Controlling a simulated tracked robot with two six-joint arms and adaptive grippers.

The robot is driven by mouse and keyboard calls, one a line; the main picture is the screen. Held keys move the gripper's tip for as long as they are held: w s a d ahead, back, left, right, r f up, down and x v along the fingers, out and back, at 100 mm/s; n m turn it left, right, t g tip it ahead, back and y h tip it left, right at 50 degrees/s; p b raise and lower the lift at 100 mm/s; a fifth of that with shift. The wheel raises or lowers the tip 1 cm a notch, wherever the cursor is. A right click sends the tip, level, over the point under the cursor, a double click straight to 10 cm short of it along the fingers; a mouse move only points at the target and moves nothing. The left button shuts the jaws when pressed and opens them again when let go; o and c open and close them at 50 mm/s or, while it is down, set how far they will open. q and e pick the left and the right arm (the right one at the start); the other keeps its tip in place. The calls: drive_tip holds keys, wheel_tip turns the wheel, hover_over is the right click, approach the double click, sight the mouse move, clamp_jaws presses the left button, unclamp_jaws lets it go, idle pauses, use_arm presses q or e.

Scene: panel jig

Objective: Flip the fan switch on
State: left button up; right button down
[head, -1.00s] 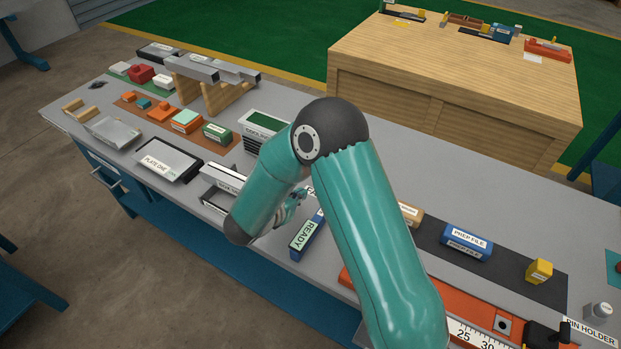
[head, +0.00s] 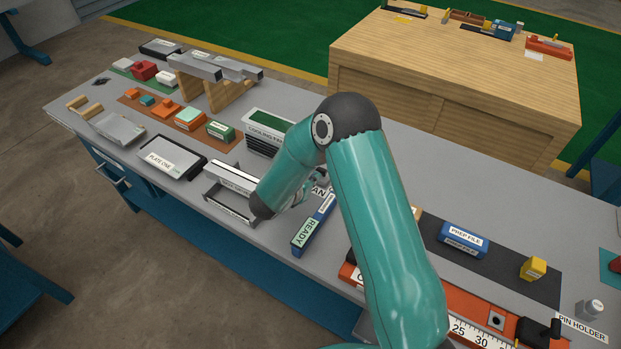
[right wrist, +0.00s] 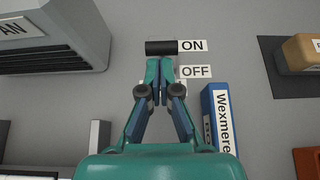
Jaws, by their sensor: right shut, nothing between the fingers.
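The fan switch's black bar (right wrist: 161,47) lies beside the ON label (right wrist: 192,46) in the right wrist view, with the OFF label (right wrist: 195,72) below that. My right gripper (right wrist: 160,66) is shut and empty, its fingertips just below the black bar; I cannot tell whether they touch it. In the head view my right gripper (head: 321,176) shows only partly behind my arm, and the switch is hidden there. The cooling fan box (head: 262,145) stands to its left, and its grey corner (right wrist: 60,38) shows in the wrist view. My left gripper is not in view.
A grey open holder (head: 232,190) is to the left. A blue PREP FILE box (head: 464,240) sits on a dark mat to the right.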

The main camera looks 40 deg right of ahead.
sight(320, 169)
drive_tip(key=shift+d+r, duration=0.1)
drive_tip(key=shift+d, duration=0.25)
drive_tip(key=shift+r+y, duration=0.1)
drive_tip(key=shift+y, duration=0.2)
drive_tip(key=shift+w+d+r+y, duration=0.1)
drive_tip(key=shift+d+r+y, duration=0.15)
drive_tip(key=shift+y, duration=0.15)
drive_tip(key=shift+w+d+r, duration=0.25)
drive_tip(key=shift+d+r, duration=0.3)
drive_tip(key=shift+d, duration=0.3)
drive_tip(key=shift+w+d+r+y, duration=0.1)
drive_tip(key=shift+d+r+y, duration=0.15)
drive_tip(key=shift+d+y, duration=0.1)
drive_tip(key=shift+w+d+r+g+y, duration=0.1)
drive_tip(key=shift+d+g+y, duration=0.2)
drive_tip(key=shift+g+y, duration=0.1)
drive_tip(key=shift+w+d, duration=0.1)
drive_tip(key=shift+d, duration=0.4)
drive_tip(key=shift+w+d+b, duration=0.3)
drive_tip(key=shift+d+b, duration=0.4)
drive_tip(key=shift+d, duration=0.25)
